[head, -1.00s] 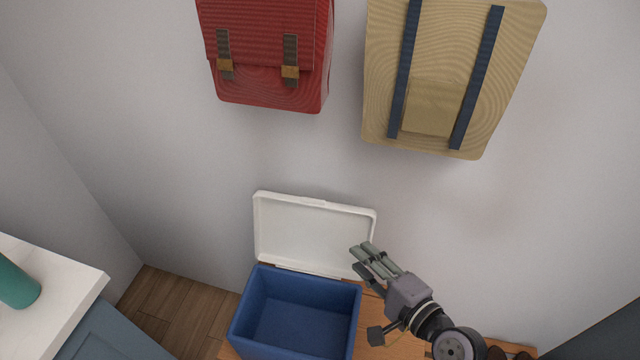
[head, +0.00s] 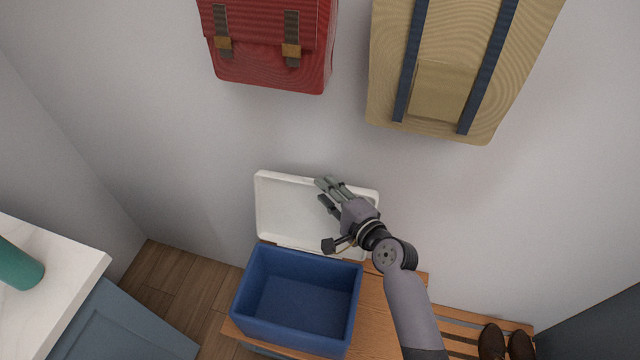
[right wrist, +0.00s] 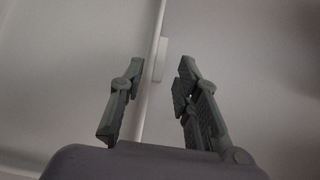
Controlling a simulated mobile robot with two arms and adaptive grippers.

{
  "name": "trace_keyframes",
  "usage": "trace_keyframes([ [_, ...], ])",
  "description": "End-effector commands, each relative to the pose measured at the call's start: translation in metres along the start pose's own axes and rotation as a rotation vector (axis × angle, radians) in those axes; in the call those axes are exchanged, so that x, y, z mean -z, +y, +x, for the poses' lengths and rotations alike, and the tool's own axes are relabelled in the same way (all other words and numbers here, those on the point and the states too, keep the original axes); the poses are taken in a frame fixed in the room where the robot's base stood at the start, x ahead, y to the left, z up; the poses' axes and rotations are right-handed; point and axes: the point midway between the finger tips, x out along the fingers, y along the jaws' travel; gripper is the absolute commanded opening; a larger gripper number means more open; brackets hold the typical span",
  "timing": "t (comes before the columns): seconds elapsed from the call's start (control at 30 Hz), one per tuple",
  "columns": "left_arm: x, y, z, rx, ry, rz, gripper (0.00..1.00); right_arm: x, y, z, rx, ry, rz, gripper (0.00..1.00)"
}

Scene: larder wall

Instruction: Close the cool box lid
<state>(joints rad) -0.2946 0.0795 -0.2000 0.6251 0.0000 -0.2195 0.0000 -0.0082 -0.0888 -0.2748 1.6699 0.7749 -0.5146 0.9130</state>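The cool box (head: 296,300) is a blue open-topped box on a wooden bench, and its inside looks empty. Its white lid (head: 285,212) stands raised at the back, near the wall. My right gripper (head: 328,192) is in front of the lid's upper right part and hides some of it. In the right wrist view the two fingers (right wrist: 155,95) are apart with nothing held between them. A pale lid edge (right wrist: 154,70) with a small tab runs between and beyond them. Whether the fingers touch the lid, I cannot tell. My left gripper is not in view.
A red bag (head: 268,45) and a tan backpack (head: 455,70) hang on the wall above. The wooden bench (head: 378,310) has dark shoes (head: 505,342) at its right. A white counter (head: 50,280) with a green cylinder (head: 17,268) stands at left.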

Motion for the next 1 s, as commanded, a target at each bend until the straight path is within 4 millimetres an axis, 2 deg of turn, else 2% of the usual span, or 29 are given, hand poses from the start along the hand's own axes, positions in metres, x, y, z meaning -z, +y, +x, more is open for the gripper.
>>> trace_keyframes([
  [0.1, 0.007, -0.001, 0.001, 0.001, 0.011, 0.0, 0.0, 0.0, 0.0, 0.018, 0.0, 0.0, -0.001, 0.3],
  [0.23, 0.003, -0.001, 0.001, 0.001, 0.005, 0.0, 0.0, 0.0, 0.0, 0.03, 0.0, 0.0, -0.001, 0.3],
  [0.6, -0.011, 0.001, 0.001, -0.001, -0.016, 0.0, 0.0, 0.0, 0.0, 0.034, -0.001, 0.0, -0.001, 0.29],
  [1.0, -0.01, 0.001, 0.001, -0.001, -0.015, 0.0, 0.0, 0.0, -0.001, 0.034, 0.003, 0.001, -0.001, 0.03],
])
